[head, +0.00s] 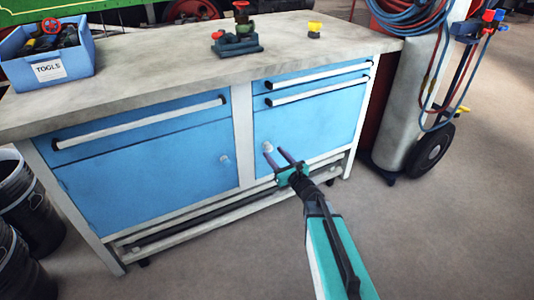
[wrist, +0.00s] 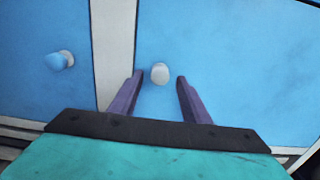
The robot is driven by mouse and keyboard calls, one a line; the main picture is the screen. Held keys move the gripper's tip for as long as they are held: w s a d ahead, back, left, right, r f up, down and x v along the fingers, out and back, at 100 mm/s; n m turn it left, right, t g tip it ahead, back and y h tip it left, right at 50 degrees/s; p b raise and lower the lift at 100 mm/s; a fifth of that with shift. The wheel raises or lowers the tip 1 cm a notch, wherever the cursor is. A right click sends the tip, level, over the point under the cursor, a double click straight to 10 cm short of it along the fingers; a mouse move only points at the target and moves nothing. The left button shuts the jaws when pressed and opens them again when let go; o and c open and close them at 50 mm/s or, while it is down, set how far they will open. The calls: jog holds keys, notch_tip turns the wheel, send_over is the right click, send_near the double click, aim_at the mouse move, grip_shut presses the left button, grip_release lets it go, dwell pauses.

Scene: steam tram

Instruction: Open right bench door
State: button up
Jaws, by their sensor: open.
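The right bench door (head: 314,124) is a blue panel below two drawers, and it is shut. Its pale round knob (head: 267,147) sits near the door's left edge. In the wrist view the knob (wrist: 160,73) lies between and a little beyond the purple fingertips. My gripper (head: 274,152) is open and empty in front of the right door, with one finger on each side of the knob's line. It also shows in the wrist view (wrist: 158,78). I cannot tell whether either finger touches the knob or the door.
The left bench door (head: 150,170) is shut, with its own knob (head: 224,159). The worktop (head: 160,75) carries a blue tools box (head: 50,72), a vise (head: 237,43) and a yellow-topped item (head: 314,31). A gas cylinder cart (head: 410,110) stands right. Black buckets (head: 28,208) stand left. The front floor is clear.

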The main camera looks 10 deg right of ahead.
aim_at(270, 149)
jog(key=shift+x, duration=1.5)
jog(key=shift+c, duration=0.4)
